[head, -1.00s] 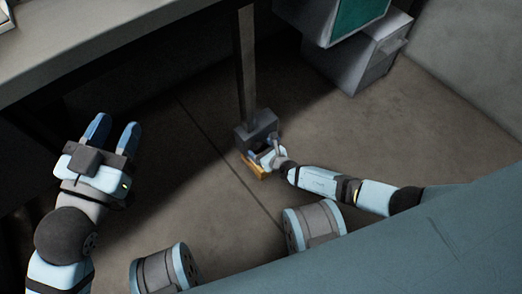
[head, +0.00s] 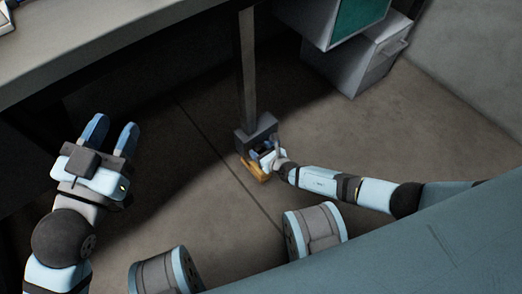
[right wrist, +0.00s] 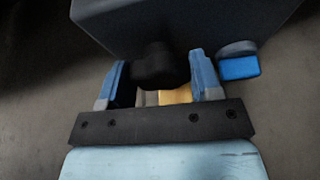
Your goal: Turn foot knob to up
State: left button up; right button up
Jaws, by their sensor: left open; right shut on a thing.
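The foot knob (right wrist: 160,64) is a dark rounded knob on the side of a dark box (right wrist: 185,22) in the right wrist view. In the head view the box (head: 257,134) sits at the foot of a table leg, and my right gripper hides the knob. My right gripper (right wrist: 161,80) is shut on the knob, with one blue finger on each side of it. In the head view the right gripper (head: 266,155) is low at the box. Which way the knob points cannot be told. My left gripper (head: 111,133) is open and empty at the left.
A yellow piece (head: 256,170) lies low in front of the box, partly behind my right gripper. A blue block (right wrist: 239,67) sticks out beside the right finger. A grey cabinet (head: 360,62) stands at the back right. The table (head: 120,40) overhangs the back left. Floor (head: 440,130) is clear at right.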

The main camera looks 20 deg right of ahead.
jog(key=shift+w+d+m+y, duration=0.1)
jog(key=shift+d+m+y, duration=0.1)
jog(key=shift+m+y, duration=0.6)
jog(key=m+y, duration=0.1)
jog(key=m, duration=0.2)
jog(key=shift+d+f+g+y, duration=0.1)
jog(key=shift+g+y, duration=0.2)
jog(key=shift+y, duration=0.1)
jog(key=shift+f+m+y, duration=0.1)
jog(key=shift+m+y, duration=0.8)
jog(key=shift+m, duration=0.7)
jog(key=shift+d, duration=0.1)
jog(key=o, duration=0.9)
